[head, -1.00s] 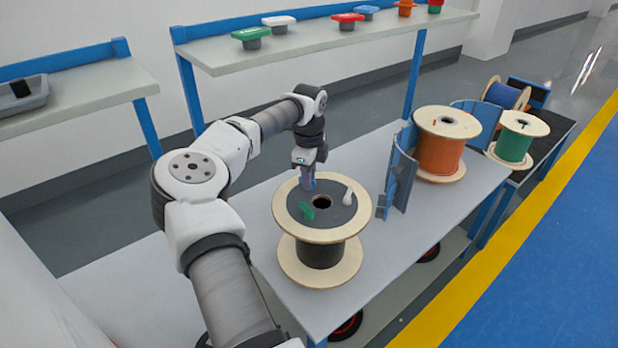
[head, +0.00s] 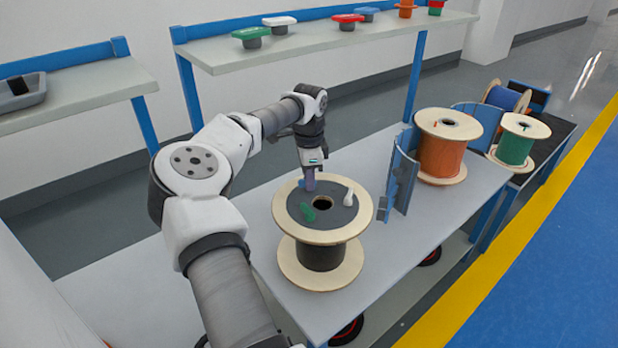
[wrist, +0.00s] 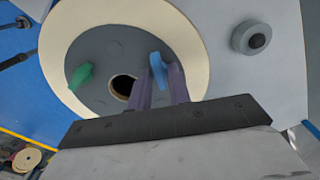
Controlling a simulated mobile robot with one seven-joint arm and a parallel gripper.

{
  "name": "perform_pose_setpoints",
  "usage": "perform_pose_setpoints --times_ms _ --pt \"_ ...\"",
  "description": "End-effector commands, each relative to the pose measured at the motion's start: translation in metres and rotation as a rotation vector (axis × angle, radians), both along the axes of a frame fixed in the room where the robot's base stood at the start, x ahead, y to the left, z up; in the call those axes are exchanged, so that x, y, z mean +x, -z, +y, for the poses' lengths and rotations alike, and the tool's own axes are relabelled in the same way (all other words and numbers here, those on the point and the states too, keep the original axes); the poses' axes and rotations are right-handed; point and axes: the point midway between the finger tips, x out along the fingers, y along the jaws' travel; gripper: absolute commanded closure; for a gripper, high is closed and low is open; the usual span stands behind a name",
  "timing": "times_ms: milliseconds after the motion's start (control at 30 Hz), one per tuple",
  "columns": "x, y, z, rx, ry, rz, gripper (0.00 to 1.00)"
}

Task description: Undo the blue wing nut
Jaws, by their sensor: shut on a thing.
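The spool (head: 320,255) stands upright on the bench, with pale wooden flanges and a dark grey disc on top. The blue wing nut (wrist: 157,68) is on that disc, near the centre hole. My gripper (wrist: 160,82) points down at the disc, and its purple fingers are shut on the blue wing nut. In the head view my gripper (head: 309,186) hides most of that nut. A green wing nut (head: 308,212) and a white wing nut (head: 348,197) also stand on the disc. The green one shows in the wrist view (wrist: 81,76); the white one does not.
A curved blue-grey guard (head: 404,175) stands right of the spool. Beyond it are an orange spool (head: 440,155) and a green spool (head: 514,145). A shelf (head: 300,48) behind holds several coloured parts. The bench's front left is clear.

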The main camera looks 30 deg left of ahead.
Motion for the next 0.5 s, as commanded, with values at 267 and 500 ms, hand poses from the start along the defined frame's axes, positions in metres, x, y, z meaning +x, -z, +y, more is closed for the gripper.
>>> perform_pose_setpoints --times_ms 267,500 --pt "0.0006 -0.0006 -0.0003 0.0 0.0 -0.001 1.0" --pt "0.0005 -0.0005 -0.0002 0.0 0.0 -0.001 0.6"
